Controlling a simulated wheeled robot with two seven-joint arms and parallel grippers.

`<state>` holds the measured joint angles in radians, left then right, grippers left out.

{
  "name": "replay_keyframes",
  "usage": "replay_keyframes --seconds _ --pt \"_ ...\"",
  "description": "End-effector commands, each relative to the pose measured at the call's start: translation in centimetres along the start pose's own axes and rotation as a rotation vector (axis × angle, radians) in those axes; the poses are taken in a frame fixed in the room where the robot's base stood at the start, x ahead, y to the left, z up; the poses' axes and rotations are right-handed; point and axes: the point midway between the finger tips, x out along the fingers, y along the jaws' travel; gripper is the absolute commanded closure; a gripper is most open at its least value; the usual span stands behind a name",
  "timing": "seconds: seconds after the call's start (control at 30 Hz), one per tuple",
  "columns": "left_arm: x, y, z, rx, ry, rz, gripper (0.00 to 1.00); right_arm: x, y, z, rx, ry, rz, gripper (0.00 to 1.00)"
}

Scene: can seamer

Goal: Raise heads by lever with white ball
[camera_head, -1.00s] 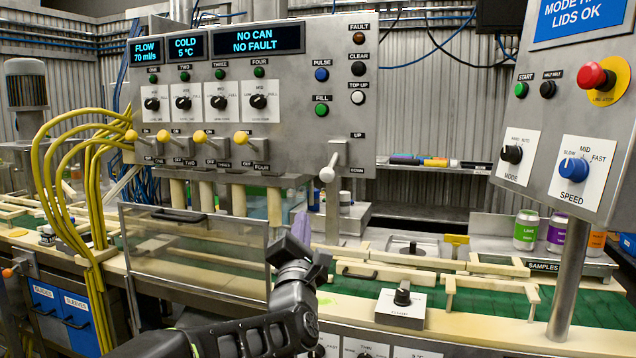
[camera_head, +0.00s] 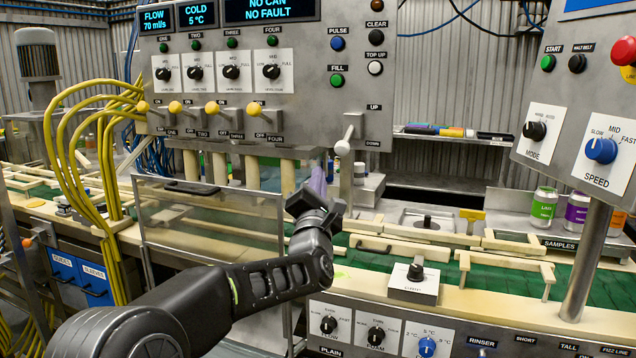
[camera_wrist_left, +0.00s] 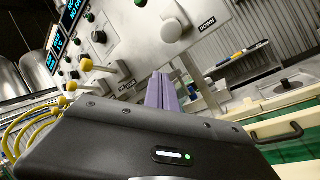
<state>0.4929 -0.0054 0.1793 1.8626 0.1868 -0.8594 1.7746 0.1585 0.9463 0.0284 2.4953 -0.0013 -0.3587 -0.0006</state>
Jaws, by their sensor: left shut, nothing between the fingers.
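The lever with the white ball (camera_head: 342,147) is on the right part of the grey panel, between the labels UP and DOWN. Its ball hangs low, toward DOWN. The ball also shows large at the top of the left wrist view (camera_wrist_left: 172,29). My left gripper (camera_head: 318,180) is below and slightly left of the ball, pointing up, apart from it. Its purple-grey fingers (camera_wrist_left: 160,90) are together and empty, with the ball beyond their tips in the wrist view. My right gripper is in neither view.
Several yellow-ball levers (camera_head: 212,107) line the panel left of the white-ball lever. A clear guard (camera_head: 210,225) stands below, left of my gripper. A small knob box (camera_head: 414,284) sits on the front rail to the right. Sample cans (camera_head: 544,207) stand farther right.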

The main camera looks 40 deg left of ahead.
Motion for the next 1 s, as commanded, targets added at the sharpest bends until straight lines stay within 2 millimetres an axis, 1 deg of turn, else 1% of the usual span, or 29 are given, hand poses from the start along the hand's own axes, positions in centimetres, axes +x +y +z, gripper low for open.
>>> replay_keyframes --seconds 0.03,0.23,0.3,0.4,0.5,0.6,1.0 --pt "1.3 0.2 0.2 -0.001 0.001 0.000 1.00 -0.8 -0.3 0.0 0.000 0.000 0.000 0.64" --pt "5.3 0.2 0.2 0.000 0.002 0.000 1.00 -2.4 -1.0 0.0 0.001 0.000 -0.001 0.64" --pt "4.5 0.3 1.7 -0.002 -0.002 -0.001 1.00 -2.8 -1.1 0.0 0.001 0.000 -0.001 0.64" --pt "4.0 0.3 2.9 -0.002 -0.001 0.000 1.00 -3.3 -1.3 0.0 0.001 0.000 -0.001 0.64" --pt "3.7 0.1 3.5 -0.001 -0.001 -0.001 1.00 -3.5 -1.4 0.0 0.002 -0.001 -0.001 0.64" --pt "3.5 0.0 3.8 -0.001 0.000 -0.001 1.00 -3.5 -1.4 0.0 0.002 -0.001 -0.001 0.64" --pt "3.5 0.1 3.9 0.000 0.001 -0.002 1.00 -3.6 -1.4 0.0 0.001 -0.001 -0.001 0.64"
